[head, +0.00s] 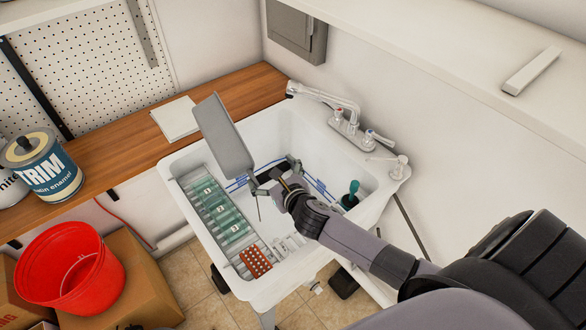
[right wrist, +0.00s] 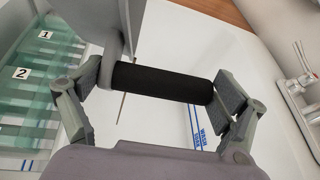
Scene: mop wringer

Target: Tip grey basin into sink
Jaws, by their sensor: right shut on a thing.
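The grey basin (head: 222,138) is steeply tilted above the left part of the white sink (head: 272,122), its broad flat side showing in the head view. It also shows at the top of the right wrist view (right wrist: 97,25), joined to a black cylindrical grip (right wrist: 162,84). My right gripper (head: 270,186) is over the sink. In the right wrist view its fingers (right wrist: 160,92) are shut on the black grip, one at each end. The basin's inside cannot be made out. My left gripper is not in view.
A rack of green numbered trays (head: 222,210) and a red-brown perforated block (head: 256,261) lie along the sink's left side. A faucet (head: 345,125) stands at its back right. A red bucket (head: 62,262), paint can (head: 42,165) and wooden counter (head: 130,150) are at left.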

